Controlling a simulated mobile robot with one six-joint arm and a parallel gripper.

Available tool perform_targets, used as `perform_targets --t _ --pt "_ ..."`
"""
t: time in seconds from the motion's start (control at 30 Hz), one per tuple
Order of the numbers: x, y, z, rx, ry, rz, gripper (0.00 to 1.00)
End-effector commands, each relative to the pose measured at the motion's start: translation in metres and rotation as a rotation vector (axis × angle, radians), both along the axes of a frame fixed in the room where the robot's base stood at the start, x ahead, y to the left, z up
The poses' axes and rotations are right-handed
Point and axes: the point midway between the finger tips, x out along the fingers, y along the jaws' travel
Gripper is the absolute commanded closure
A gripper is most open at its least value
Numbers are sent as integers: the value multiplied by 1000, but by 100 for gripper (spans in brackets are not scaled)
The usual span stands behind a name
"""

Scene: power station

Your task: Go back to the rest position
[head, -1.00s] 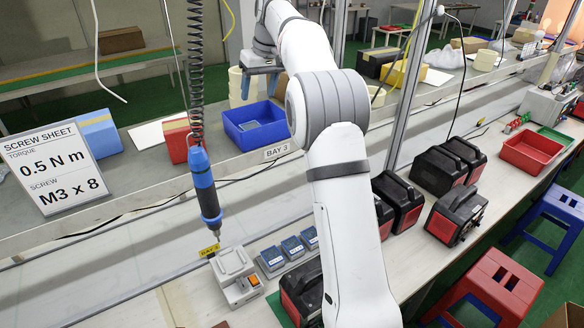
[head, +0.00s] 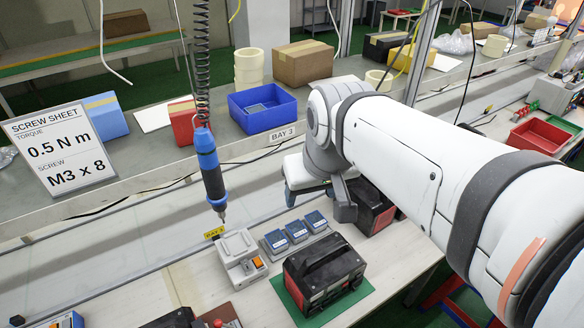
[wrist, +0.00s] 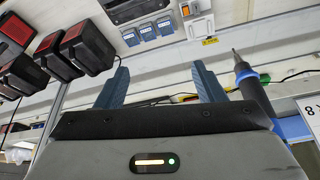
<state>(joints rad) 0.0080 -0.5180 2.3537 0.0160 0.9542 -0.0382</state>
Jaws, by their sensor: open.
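My gripper (wrist: 162,90) shows in the wrist view with its two blue fingers spread apart and nothing between them. In the head view my white arm reaches in from the right, and its wrist end hangs over the bench just right of the blue battery packs (head: 297,231). A blue-and-black screwdriver (head: 209,170) hangs from a coiled cord, tip down, left of my wrist. It also shows right of my fingers in the wrist view (wrist: 254,90).
A black-and-red power station (head: 324,270) sits on a green mat, with a grey charger-like unit (head: 238,252) left of it. More power stations (wrist: 86,47) stand close by. The upper shelf holds a blue bin (head: 262,108), a cardboard box (head: 302,63) and a screw sheet sign (head: 60,150).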

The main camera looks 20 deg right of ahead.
Motion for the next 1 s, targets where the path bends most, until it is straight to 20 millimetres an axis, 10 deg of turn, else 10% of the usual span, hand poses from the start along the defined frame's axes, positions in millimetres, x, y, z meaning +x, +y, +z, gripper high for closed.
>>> perform_targets --t 0.23,0.57,1.0 --pt "-39 0 -32 -5 -14 -20 37" --pt "-40 0 -37 -6 -11 -21 37" --pt "-35 0 -114 -8 51 -17 37"
